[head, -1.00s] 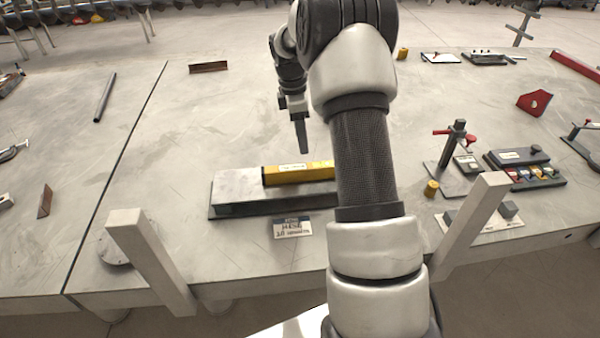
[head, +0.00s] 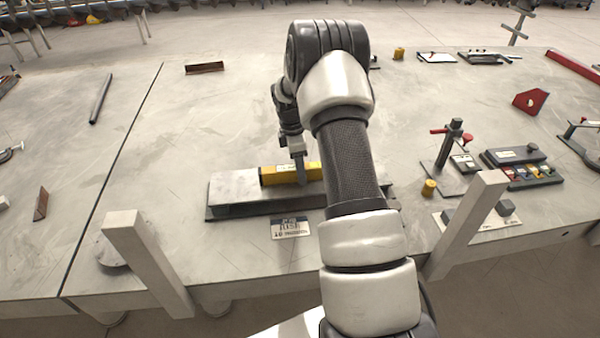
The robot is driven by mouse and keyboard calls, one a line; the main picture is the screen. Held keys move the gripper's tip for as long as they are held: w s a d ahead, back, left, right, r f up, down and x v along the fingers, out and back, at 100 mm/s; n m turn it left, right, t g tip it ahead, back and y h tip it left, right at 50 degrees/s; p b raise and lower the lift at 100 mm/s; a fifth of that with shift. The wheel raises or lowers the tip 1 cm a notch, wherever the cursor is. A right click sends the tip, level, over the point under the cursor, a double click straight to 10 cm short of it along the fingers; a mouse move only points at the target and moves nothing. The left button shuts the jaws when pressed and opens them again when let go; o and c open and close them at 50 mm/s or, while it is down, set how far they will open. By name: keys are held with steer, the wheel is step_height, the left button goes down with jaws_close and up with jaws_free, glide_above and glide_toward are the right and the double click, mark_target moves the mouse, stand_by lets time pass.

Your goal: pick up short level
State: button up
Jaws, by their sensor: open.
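The short level is a yellow bar (head: 275,176) lying on top of a grey metal block (head: 232,190) near the middle of the table. Its right end is hidden behind my arm. My gripper (head: 302,181) is open and points down at the level, its visible finger overlapping the yellow bar in the picture. I cannot tell whether it touches the level. The other finger is hidden.
A small printed label (head: 290,228) lies in front of the block. A post stand (head: 447,150) and a tray of coloured parts (head: 525,170) are at the right. Pale upright beams (head: 146,262) stand at the front edge.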

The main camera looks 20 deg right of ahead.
steer(key=shift+r, duration=0.1)
jaws_close()
